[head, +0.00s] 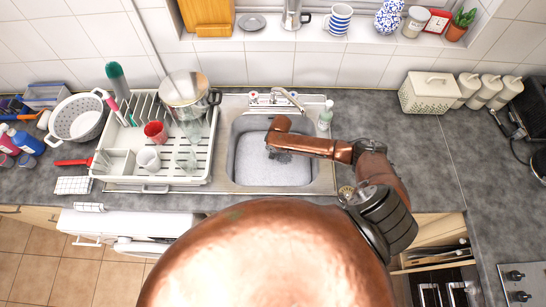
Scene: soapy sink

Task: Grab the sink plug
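The sink (237,165) is a metal basin filled with white soapy foam (262,172). The sink plug is not visible; the foam and my arm cover the inside of the basin. My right arm comes in from the right over the sink. My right gripper (279,157) is at its end, low at the foam in the upper middle of the basin. Its dark fingers are small and partly hidden, so I cannot tell whether they are open, shut or holding anything. My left gripper is not in view.
A tap (287,95) stands behind the basin, with a soap bottle (325,116) at its right back corner. A dish rack (185,163) with a pot (184,90), cups and glasses stands close on the left. The grey counter (385,130) right of the sink is mostly clear.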

